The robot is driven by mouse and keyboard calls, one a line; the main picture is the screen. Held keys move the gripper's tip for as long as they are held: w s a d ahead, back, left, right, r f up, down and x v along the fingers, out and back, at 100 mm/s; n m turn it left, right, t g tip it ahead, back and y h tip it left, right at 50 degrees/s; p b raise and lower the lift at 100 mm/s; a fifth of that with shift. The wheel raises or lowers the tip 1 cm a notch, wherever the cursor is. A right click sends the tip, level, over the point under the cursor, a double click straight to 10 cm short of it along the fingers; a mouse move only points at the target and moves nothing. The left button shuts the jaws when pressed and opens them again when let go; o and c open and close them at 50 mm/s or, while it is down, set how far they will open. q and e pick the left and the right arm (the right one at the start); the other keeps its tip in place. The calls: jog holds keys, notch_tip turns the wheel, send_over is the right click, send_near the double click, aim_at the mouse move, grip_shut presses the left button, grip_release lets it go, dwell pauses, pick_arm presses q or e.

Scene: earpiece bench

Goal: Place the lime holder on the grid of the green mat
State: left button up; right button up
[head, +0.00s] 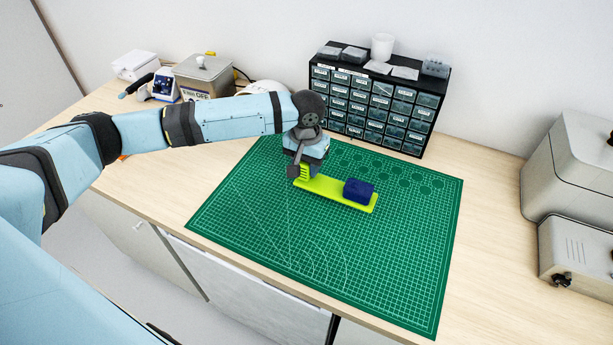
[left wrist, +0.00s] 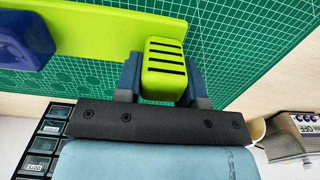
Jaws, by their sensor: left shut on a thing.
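The lime holder (head: 328,189) is a long flat bar with a raised slotted block at its left end and a dark blue block (head: 358,191) on its right end. It is over the grid of the green mat (head: 250,213); I cannot tell whether it touches the mat. My left gripper (head: 298,174) is shut on the slotted block. In the left wrist view the fingers stand on both sides of the slotted lime block (left wrist: 163,68), and the dark blue block (left wrist: 24,40) shows at the left. My right gripper is in neither view.
A black drawer cabinet (head: 376,104) stands behind the mat, with a white cup (head: 382,47) and small boxes on top. A grey metal box (head: 205,76) and a soldering station (head: 163,87) stand at the back left. Grey machines (head: 570,170) stand at the right. The mat's front is clear.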

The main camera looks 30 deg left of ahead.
pick_arm(q)
notch_tip(320, 180, down, 4)
jog(key=shift+f, duration=0.25)
jog(key=o, duration=1)
jog(key=shift+f, duration=0.1)
jog(key=shift+c, duration=0.2)
notch_tip(320, 180, up, 12)
jog(key=shift+r, duration=0.15)
